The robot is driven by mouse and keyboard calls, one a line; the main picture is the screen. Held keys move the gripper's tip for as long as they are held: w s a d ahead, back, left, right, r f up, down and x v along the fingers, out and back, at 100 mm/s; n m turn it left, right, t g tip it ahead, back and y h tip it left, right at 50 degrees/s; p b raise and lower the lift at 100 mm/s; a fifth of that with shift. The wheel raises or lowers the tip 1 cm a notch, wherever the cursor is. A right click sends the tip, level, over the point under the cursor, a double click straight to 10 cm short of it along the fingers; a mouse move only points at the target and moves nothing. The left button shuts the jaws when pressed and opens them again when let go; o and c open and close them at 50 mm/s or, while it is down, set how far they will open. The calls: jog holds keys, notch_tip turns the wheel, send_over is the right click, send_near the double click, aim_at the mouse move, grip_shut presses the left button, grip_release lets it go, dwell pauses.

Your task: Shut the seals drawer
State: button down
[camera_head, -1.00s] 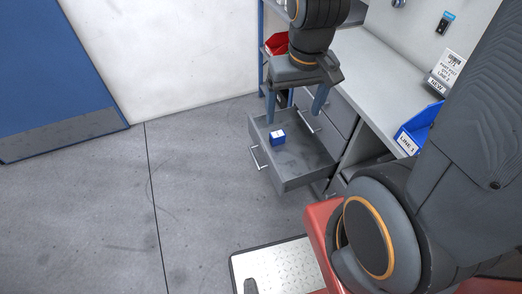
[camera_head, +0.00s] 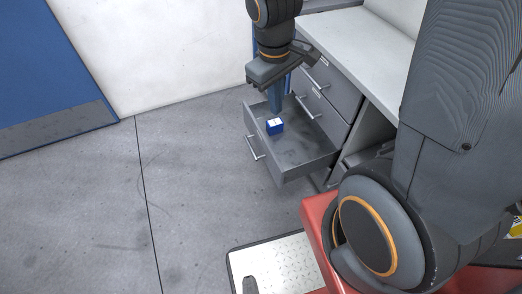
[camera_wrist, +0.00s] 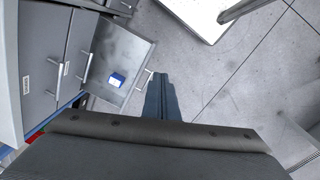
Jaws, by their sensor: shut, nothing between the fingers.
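A grey drawer (camera_head: 266,160) stands pulled out low on the cabinet, its bar handle on the outer front. It also shows in the wrist view (camera_wrist: 118,50). I cannot read a label on it, so I cannot confirm it is the seals drawer. A small blue box (camera_head: 275,126) with a white top lies inside; it shows in the wrist view too (camera_wrist: 116,79). My gripper (camera_head: 276,110) points down with its fingers together and empty. In the head view the fingers overlap the drawer's far corner behind the box. In the wrist view the fingertips (camera_wrist: 160,77) appear just outside the drawer front.
Shut drawers with handles (camera_head: 328,85) sit above the open one, under a pale worktop (camera_head: 362,40). A white wall (camera_head: 165,50) and a blue door panel (camera_head: 45,75) stand behind. The grey floor (camera_head: 200,190) left of the drawer is clear.

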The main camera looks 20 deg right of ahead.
jog(key=w+a+f+n+h+b, duration=0.1)
jog(key=w+a+f+n+b, duration=0.1)
jog(key=w+f+n+b, duration=0.55)
jog(key=w+a+f+n+h+b, duration=0.1)
jog(key=w+a+f+n+b, duration=0.2)
jog(key=f, duration=0.8)
jog(key=w+a+f+n+h+b, duration=0.2)
jog(key=w+f+n+b, duration=0.15)
jog(key=f+b, duration=0.5)
jog(key=d+r+b+x, duration=0.1)
jog(key=d+x, duration=0.1)
jog(key=x, duration=1)
jog(key=shift+w+d+f, duration=0.25)
jog(key=shift+w+d, duration=0.05)
jog(key=shift+d, duration=0.2)
